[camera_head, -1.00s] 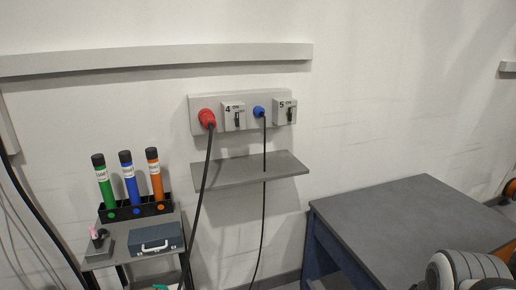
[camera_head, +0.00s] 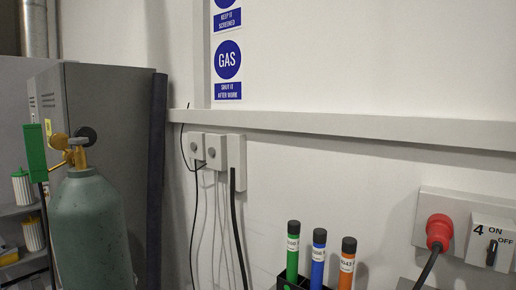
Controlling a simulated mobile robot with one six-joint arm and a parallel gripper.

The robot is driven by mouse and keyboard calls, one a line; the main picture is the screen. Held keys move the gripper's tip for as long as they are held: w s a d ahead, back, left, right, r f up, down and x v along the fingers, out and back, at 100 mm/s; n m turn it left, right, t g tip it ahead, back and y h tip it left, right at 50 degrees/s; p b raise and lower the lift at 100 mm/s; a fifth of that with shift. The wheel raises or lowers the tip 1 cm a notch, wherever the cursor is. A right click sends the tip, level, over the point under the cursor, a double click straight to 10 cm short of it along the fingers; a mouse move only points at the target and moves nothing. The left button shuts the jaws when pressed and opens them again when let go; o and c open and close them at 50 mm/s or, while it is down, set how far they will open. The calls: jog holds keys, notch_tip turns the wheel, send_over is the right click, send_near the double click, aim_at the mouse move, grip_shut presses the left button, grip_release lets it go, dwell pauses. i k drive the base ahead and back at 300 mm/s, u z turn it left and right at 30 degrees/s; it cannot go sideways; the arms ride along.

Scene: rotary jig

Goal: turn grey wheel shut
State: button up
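A grey-green gas cylinder (camera_head: 92,228) stands upright at the left of the head view. A brass valve fitting (camera_head: 78,155) sits on its top. A dark grey round part (camera_head: 87,135) on the fitting may be the grey wheel; it is small, and I cannot tell whether it is a wheel or a gauge, nor how far it is turned. A brown-orange round part (camera_head: 59,141) is beside it on the left. My gripper is not in view.
A grey cabinet (camera_head: 105,110) stands behind the cylinder. A green piece (camera_head: 35,152) on a dark pole is left of the valve. A blue GAS sign (camera_head: 228,60) reads "shut it after work". Labelled tubes (camera_head: 318,258) and a red plug (camera_head: 438,232) are at right.

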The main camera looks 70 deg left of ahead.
aim_at(76, 141)
jog(key=u, duration=3.4)
jog(key=i, duration=1)
jog(key=z, duration=0.15)
